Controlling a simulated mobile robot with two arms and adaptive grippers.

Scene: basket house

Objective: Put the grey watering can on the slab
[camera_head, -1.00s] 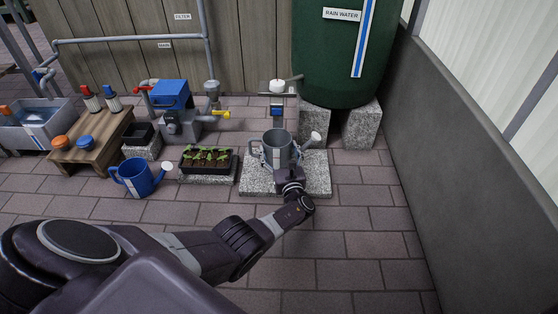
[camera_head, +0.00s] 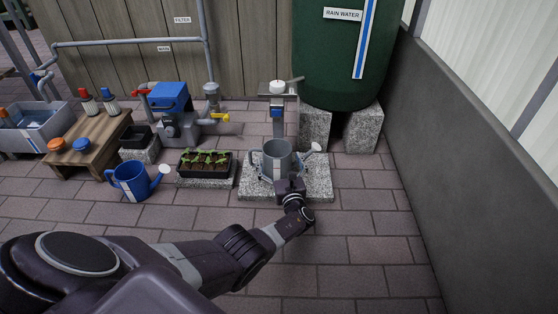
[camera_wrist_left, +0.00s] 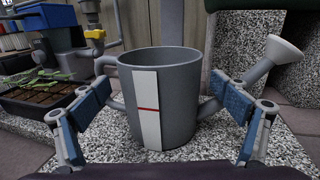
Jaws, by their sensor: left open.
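The grey watering can (camera_head: 278,158) stands upright on the speckled stone slab (camera_head: 322,188), under the tap post. In the left wrist view the can (camera_wrist_left: 185,95) shows a white label with a red line, and its base rests on the slab (camera_wrist_left: 285,150). Its spout points right. My left gripper (camera_head: 281,174) is at the near side of the can. Its two blue-padded fingers (camera_wrist_left: 160,105) are spread to either side of the can, with visible gaps to its body. My right gripper is not in view.
A blue watering can (camera_head: 132,182) and a seedling tray (camera_head: 205,172) stand to the left. A tap post (camera_head: 278,115) rises behind the slab. The rain water tank (camera_head: 335,60) stands on blocks behind. A grey wall (camera_head: 455,150) bounds the right; the paving in front is clear.

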